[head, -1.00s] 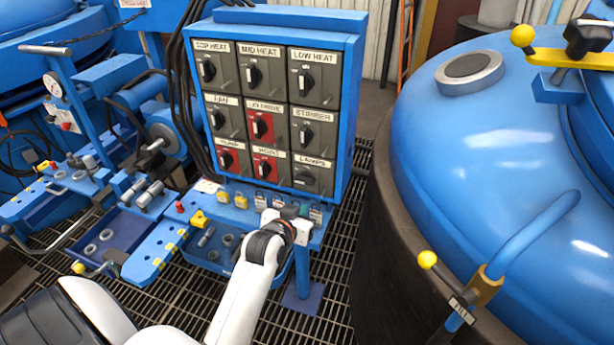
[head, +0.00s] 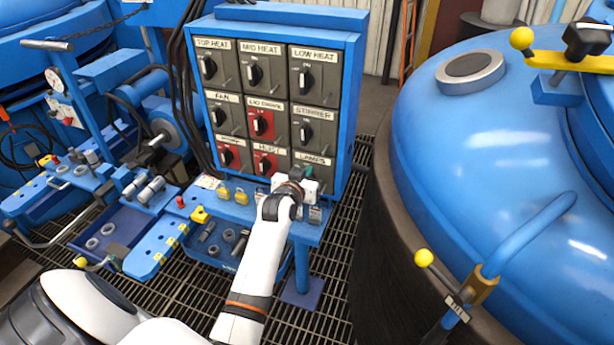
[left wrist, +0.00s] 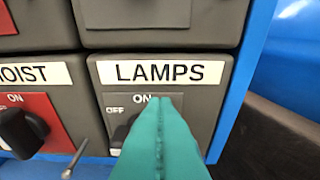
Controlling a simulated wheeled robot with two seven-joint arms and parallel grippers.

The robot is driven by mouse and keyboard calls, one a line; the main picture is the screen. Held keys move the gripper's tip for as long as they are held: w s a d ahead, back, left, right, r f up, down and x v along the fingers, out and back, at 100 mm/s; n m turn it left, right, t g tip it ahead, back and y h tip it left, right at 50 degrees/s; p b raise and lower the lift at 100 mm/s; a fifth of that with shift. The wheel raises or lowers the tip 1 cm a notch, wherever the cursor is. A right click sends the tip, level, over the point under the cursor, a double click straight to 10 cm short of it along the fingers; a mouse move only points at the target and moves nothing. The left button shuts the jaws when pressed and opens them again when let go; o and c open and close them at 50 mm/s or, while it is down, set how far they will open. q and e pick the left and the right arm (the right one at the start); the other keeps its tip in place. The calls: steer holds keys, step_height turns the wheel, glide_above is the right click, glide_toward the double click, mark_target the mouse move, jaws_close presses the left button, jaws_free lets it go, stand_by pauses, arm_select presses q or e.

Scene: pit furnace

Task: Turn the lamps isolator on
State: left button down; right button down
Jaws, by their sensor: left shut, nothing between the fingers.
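The lamps isolator (head: 327,162) is the bottom right unit of the switch panel. In the left wrist view its grey face (left wrist: 214,100) carries a LAMPS label, with ON at the top and OFF at the left. My left gripper (head: 306,174) is in front of its lower part. Its teal fingers (left wrist: 160,130) are shut and empty. They cover most of the knob, and a dark part shows left of them, below OFF. I cannot tell the knob's exact setting or whether the fingers touch it. My right gripper is not in view.
The hoist isolator (left wrist: 20,130) sits just left, with a thin metal lever (left wrist: 75,158) between the units. A blue shelf (head: 210,196) with yellow padlocks (head: 241,196) lies below the panel. The big blue furnace lid (head: 470,150) stands to the right.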

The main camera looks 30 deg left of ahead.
arm_select(q)
steer(key=shift+f, duration=0.65)
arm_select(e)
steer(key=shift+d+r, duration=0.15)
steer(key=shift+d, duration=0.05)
arm_select(q)
steer(key=shift+d+m, duration=0.2)
steer(key=shift+m, duration=0.2)
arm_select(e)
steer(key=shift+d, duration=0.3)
arm_select(q)
steer(key=shift+f, duration=0.1)
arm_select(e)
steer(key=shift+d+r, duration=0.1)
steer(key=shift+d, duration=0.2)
